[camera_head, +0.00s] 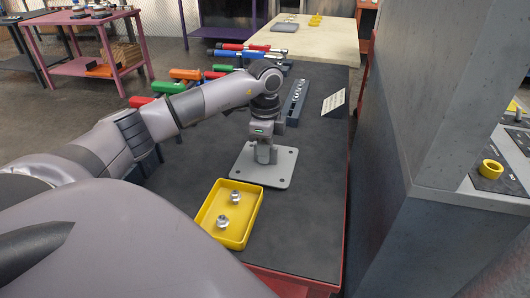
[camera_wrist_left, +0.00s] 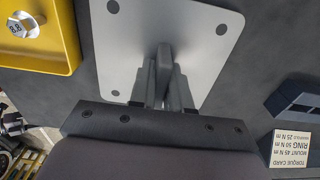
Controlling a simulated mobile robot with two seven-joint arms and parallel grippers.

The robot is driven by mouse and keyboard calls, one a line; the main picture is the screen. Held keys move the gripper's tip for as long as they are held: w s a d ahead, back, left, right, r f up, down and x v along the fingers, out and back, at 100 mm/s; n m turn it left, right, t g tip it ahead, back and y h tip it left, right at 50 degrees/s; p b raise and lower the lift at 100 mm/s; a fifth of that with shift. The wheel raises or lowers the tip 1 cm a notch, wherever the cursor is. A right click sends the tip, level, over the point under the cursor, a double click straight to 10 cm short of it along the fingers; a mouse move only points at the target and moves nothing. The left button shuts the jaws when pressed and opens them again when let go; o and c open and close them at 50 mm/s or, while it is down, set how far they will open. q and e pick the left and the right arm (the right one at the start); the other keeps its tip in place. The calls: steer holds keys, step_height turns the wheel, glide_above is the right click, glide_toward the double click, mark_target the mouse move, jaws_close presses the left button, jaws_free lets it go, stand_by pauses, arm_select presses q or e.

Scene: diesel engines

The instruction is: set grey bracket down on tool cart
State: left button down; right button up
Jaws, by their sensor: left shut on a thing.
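The grey bracket (camera_head: 277,176) is a flat square plate with corner holes and an upright part in its middle. It is at the middle of the dark-topped tool cart (camera_head: 300,235). My left gripper (camera_head: 264,150) points down over it, shut on the upright part. In the left wrist view the fingers (camera_wrist_left: 165,72) grip the upright above the pale plate (camera_wrist_left: 118,45). The plate looks level, at or very near the cart top; I cannot tell whether it touches. My right gripper is not in view.
Behind are a socket rail (camera_head: 297,103), a torque card (camera_head: 334,102) and several coloured tools (camera_head: 185,75). A tall grey block (camera_head: 430,120) stands right of the cart. The front right top is clear.

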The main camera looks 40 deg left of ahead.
arm_select(q)
steer(key=shift+f, duration=0.4)
steer(key=shift+f, duration=0.1)
steer(key=c, duration=1.1)
jaws_free()
step_height(320, 180, up, 12)
steer(key=shift+r, duration=0.1)
